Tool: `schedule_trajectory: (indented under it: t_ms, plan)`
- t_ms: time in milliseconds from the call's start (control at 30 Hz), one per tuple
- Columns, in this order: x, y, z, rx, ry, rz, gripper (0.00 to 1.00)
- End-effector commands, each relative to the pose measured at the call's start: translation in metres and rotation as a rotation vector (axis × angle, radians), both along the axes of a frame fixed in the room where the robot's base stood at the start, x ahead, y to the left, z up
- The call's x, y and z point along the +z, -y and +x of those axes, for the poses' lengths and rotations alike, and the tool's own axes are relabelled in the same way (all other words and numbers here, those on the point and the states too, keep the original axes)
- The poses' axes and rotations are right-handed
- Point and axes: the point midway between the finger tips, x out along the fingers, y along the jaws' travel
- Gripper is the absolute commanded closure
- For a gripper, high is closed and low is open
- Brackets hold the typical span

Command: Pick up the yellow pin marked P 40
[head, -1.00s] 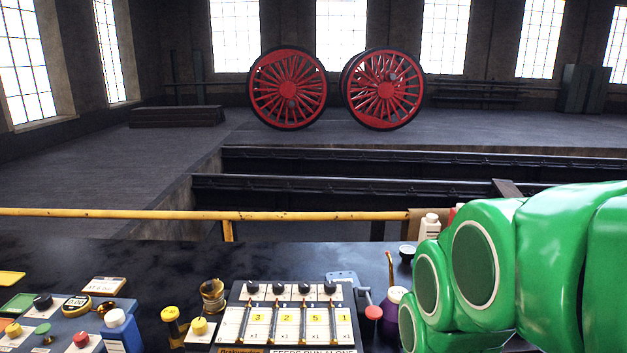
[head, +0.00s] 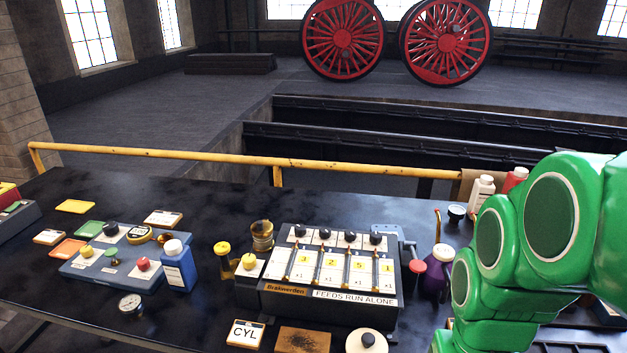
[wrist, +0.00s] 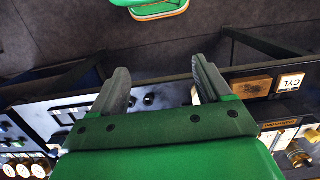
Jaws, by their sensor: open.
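I cannot read a P 40 mark on anything in these frames. In the head view a small yellow-topped piece with a narrower, darker lower part (head: 222,258) stands on the dark bench, left of the Brakwerden feed box; I cannot tell whether it is the pin. My gripper (wrist: 163,85) shows in the wrist view with its two fingers spread apart and nothing between them. It is over the bench's front edge and the floor, away from the yellow-topped piece. The head view shows my green arm at the right, but not the fingers.
The feed box (head: 330,277) stands mid-bench, with a CYL card (head: 246,334) and a brown block (head: 303,340) before it. A blue panel (head: 125,257) and blue bottle (head: 178,266) are left. A brass cup (head: 262,236) stands behind the yellow-topped piece. A yellow rail (head: 200,155) runs behind.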

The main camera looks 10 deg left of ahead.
Motion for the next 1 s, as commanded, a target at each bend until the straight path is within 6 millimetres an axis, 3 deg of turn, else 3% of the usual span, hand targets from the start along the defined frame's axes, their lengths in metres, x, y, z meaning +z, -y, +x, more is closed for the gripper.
schedule_trajectory:
  t_ms: [267,567,767,1000]
  plan:
    - [0.014,-0.027,0.086,0.061,0.09,-0.005,0.22]
    - [0.023,-0.073,0.172,0.132,0.188,0.002,0.22]
    - [0.025,-0.115,0.226,0.185,0.252,0.011,0.22]
    - [0.024,-0.177,0.285,0.256,0.332,0.031,0.22]
